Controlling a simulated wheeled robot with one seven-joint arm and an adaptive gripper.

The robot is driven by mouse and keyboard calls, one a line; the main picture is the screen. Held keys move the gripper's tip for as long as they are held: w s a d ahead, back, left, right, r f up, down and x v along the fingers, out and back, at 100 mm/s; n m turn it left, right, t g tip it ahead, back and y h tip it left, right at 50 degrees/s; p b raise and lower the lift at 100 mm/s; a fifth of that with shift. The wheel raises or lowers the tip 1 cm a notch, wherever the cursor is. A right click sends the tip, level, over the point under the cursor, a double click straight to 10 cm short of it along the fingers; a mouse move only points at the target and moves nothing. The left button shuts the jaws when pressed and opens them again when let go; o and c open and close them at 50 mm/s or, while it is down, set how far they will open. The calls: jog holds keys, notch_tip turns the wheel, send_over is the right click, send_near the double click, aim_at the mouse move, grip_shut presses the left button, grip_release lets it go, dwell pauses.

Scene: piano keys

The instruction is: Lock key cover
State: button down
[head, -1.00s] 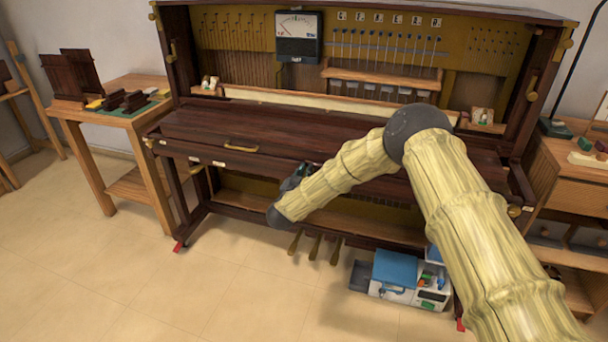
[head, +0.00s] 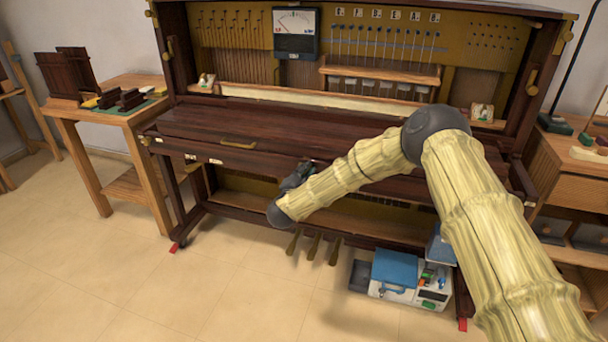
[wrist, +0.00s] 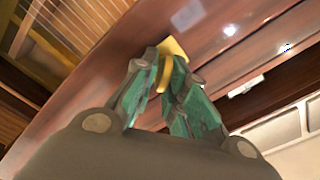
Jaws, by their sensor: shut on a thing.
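The dark wood key cover (head: 330,145) lies closed across the front of the upright piano. A curved brass pull (head: 238,143) shows on its left part. My gripper (head: 303,170) is at the front rail below the cover, right of that pull and partly hidden by my forearm. In the wrist view, my gripper (wrist: 160,75) has its green fingers closed around a small brass piece (wrist: 172,48) on dark red-brown wood. The head view does not show this piece clearly. Whether the cover is locked cannot be told.
Brass pedals (head: 312,248) and a blue-and-white toolbox (head: 395,270) stand below the piano. A wooden side table (head: 125,82) is at the left, a wooden cabinet (head: 570,180) at the right. The floor in front is clear at the left.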

jog(key=m+b, duration=0.1)
jog(key=m, duration=0.1)
jog(key=m+b, duration=0.1)
jog(key=m, duration=0.1)
jog(key=shift+d+f, duration=0.15)
jog(key=shift+f, duration=0.2)
jog(key=shift+m+b, duration=0.55)
jog(key=shift+m, duration=0.95)
jog(key=c, duration=1.6)
grip_release()
jog(key=shift+o, duration=0.2)
jog(key=shift+s+a, duration=0.25)
jog(key=shift+s, duration=0.25)
jog(key=v, duration=1.1)
